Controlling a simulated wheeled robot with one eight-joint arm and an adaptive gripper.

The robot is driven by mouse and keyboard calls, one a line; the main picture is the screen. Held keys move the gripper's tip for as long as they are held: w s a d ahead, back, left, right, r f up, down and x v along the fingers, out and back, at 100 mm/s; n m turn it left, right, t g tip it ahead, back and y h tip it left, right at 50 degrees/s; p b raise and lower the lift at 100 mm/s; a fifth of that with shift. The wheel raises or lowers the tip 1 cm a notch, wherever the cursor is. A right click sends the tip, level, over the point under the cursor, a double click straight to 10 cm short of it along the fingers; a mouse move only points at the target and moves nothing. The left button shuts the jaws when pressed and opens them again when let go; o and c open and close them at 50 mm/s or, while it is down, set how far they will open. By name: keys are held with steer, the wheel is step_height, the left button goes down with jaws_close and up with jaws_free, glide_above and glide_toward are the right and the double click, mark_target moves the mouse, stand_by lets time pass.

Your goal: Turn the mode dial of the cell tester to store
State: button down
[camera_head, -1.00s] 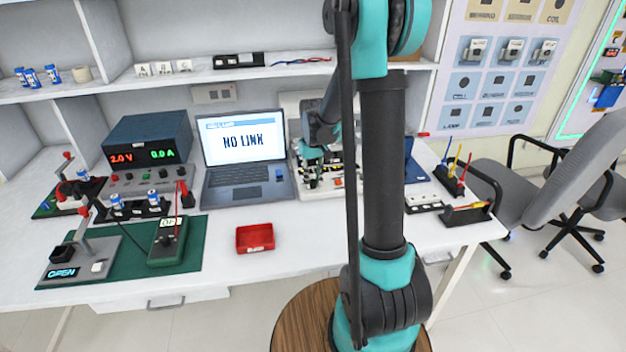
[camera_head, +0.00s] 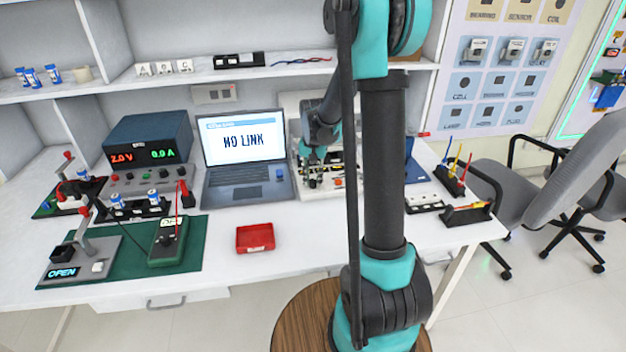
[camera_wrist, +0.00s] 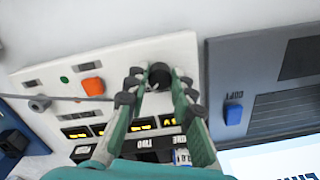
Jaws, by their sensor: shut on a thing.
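In the head view the tester (camera_head: 312,196) stands right of the laptop, partly behind my arm. My gripper (camera_wrist: 158,82) has its two green-and-black fingers closed on the dial, one on each side. In the head view my gripper (camera_head: 313,180) is low over the tester's left part. Any marking around the dial is too covered or small to read, so the dial's setting cannot be told.
The laptop (camera_head: 247,191) stands close left of the tester and reads NO LINK. A blue block (camera_wrist: 233,114) marked COPY sits on it. A red tray (camera_head: 255,247) lies in front. A power supply (camera_head: 148,140) and a green meter (camera_head: 168,246) stand farther left.

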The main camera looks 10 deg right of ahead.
mark_target(313, 181)
stand_by(0.4)
steer(key=c, duration=1.3)
jaws_free()
steer(key=shift+r, duration=0.1)
step_height(313, 181, up, 12)
steer(key=shift+s, duration=0.1)
steer(key=s+d+f+n+t, duration=0.1)
steer(key=s+f, duration=0.2)
steer(key=s, duration=0.4)
steer(key=s+d+f+n+t, duration=0.1)
steer(key=s+f, duration=0.3)
steer(key=s, duration=0.4)
steer(key=s+d+f+n+t, duration=0.1)
steer(key=s+f+n+t, duration=0.1)
steer(key=s, duration=0.6)
steer(key=shift+s+f+n, duration=0.15)
steer(key=shift+f+n, duration=0.15)
steer(key=shift+f, duration=0.6)
